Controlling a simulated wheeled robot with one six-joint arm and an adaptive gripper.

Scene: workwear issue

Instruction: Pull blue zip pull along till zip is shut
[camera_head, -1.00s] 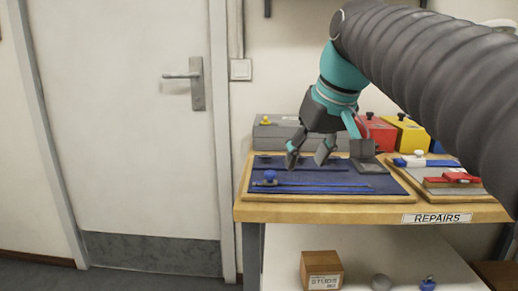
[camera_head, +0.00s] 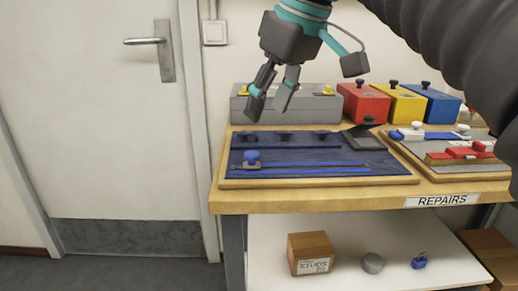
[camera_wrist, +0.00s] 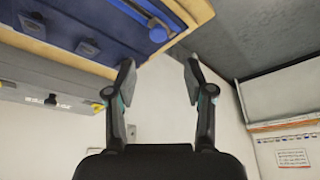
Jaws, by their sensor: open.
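The blue zip pull (camera_head: 251,157) is a round blue knob at the left end of a blue zip strip (camera_head: 310,170). The strip runs left to right along the front of a dark blue cloth panel on a wooden board (camera_head: 300,183). My gripper (camera_head: 267,103) is open and empty, raised above the back left of the board and clear of the pull. In the wrist view the open fingers (camera_wrist: 157,80) show with nothing between them, and the blue pull (camera_wrist: 158,35) is at the top, beyond the fingertips.
A grey case (camera_head: 240,103) and red (camera_head: 362,104), yellow (camera_head: 400,105) and blue (camera_head: 432,103) boxes stand behind. A second board (camera_head: 450,152) with white and red parts lies right. Dark knobs (camera_head: 285,135) line the panel's back. The lower shelf holds a carton (camera_head: 311,253).

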